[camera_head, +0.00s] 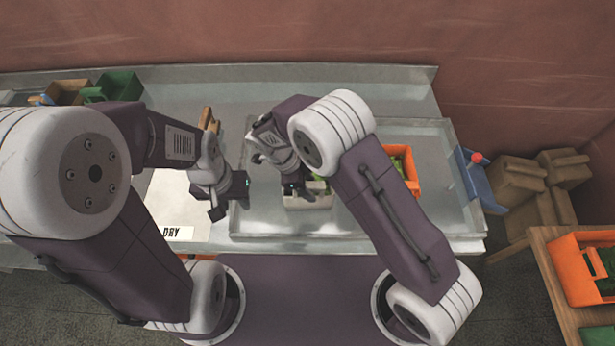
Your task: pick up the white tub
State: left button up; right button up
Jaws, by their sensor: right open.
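The white tub (308,203) sits in the metal tray, near its front edge and left of the tray's middle. Green contents show at its rim. My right gripper (293,188) is open and points down at the tub, covering its back left part. I cannot tell whether the fingers touch it. My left gripper (222,198) hangs to the left of the tub, over the area between the white sheet and the tray. Its fingers are too small and dark to tell whether they are open.
An orange bin (412,170) with green contents stands in the metal tray (440,215), partly behind my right arm. A white sheet marked DRY (178,232) lies left. A blue holder with a red knob (477,158) is at the tray's right edge. Green (120,84) and brown bins stand back left.

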jog(key=shift+f, duration=0.2)
dwell(0.4)
grip_shut()
dwell(1.2)
